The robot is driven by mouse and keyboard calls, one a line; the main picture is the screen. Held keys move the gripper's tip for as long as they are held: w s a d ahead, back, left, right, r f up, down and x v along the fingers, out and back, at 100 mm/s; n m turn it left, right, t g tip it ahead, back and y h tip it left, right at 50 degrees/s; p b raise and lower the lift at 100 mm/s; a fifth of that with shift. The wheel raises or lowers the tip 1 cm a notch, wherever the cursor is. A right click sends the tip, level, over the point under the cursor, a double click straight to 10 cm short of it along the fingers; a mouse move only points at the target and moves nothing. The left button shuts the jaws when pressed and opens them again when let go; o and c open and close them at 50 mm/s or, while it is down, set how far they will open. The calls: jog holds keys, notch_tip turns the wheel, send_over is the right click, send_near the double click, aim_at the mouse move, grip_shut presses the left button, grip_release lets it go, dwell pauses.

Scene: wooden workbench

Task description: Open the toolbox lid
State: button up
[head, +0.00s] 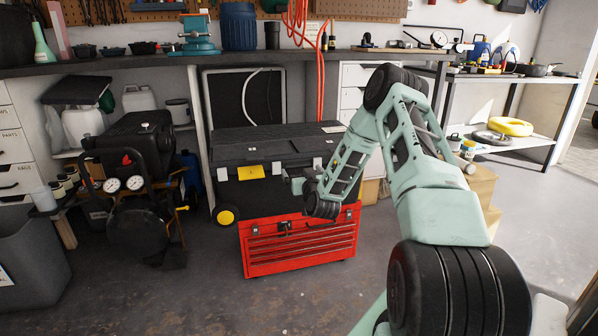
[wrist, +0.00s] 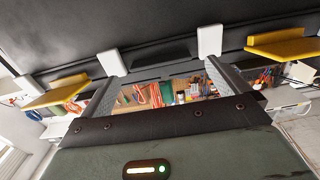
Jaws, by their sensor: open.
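The black toolbox (head: 240,191) stands on a red tool chest, its dark lid (head: 270,146) down. A yellow latch (head: 250,171) shows on its front left; my arm hides the front right. My gripper (head: 290,178) is at the front of the toolbox, right of that latch. In the wrist view, my gripper (wrist: 160,51) is open, its pale fingertips apart and close to the dark toolbox front (wrist: 200,18). A dark raised part lies between the fingertips. Yellow latches show left (wrist: 55,93) and right (wrist: 283,44) of the fingers. Whether the fingertips touch the toolbox is unclear.
The red tool chest (head: 300,247) stands on the floor below. A workbench (head: 340,53) runs behind, with red hoses hanging from above. A compressor with gauges (head: 135,183) stands to the left. The floor in front is clear.

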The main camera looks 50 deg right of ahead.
jog(key=shift+b+x, duration=0.35)
jog(key=shift+x, duration=1.75)
jog(key=shift+c, duration=0.3)
